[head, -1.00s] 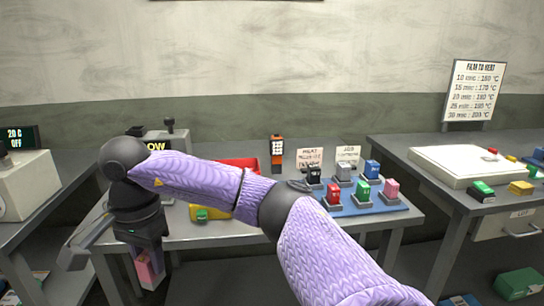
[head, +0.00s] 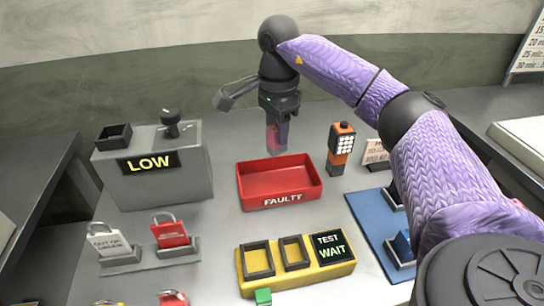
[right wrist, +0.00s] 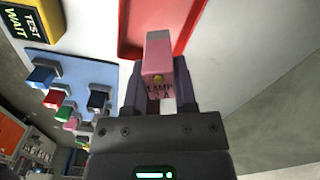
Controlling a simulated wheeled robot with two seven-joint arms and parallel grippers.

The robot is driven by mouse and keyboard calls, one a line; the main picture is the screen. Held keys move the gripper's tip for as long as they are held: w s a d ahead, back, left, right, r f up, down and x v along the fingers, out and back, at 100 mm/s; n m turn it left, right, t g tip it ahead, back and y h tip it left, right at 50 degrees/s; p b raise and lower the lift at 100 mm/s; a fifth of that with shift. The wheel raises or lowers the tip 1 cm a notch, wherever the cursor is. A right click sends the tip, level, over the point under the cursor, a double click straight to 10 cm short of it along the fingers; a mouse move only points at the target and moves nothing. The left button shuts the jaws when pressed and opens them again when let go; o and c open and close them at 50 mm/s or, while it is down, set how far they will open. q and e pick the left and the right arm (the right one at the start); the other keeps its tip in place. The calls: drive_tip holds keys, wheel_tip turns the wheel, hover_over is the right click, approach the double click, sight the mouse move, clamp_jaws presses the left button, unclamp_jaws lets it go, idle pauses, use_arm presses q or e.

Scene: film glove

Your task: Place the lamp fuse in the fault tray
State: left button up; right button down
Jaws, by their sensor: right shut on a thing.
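My right gripper (head: 277,133) is shut on the pink lamp fuse (right wrist: 158,60), whose label reads "LAMP" in the right wrist view. In the head view the fuse (head: 271,139) points down between the dark fingers, just beyond the back rim of the red tray marked FAULTY (head: 282,202). The fuse looks above the tray's level; its exact height is hard to tell. The tray is empty. Its red edge also shows past the fuse in the right wrist view (right wrist: 130,35). My left gripper is not in view.
A grey unit reading LOW (head: 155,180) stands left of the tray, with two padlocks on stands before it. A yellow tester reading WAIT (head: 295,285) lies in front. An orange handheld device (head: 340,150) stands right of the tray. A blue board (head: 375,235) lies farther right, partly behind my arm.

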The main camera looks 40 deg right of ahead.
drive_tip(key=f+b, duration=0.1)
drive_tip(key=f, duration=0.2)
drive_tip(key=f+b, duration=0.1)
drive_tip(key=f, duration=0.2)
drive_tip(key=f+b, duration=0.1)
drive_tip(key=f, duration=0.3)
drive_tip(key=shift+s, duration=0.25)
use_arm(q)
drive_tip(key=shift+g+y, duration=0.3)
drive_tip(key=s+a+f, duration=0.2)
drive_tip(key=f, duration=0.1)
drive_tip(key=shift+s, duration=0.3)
use_arm(e)
drive_tip(key=shift+r, duration=0.15)
drive_tip(key=c, duration=0.8)
unclamp_jaws()
drive_tip(key=o, duration=0.4)
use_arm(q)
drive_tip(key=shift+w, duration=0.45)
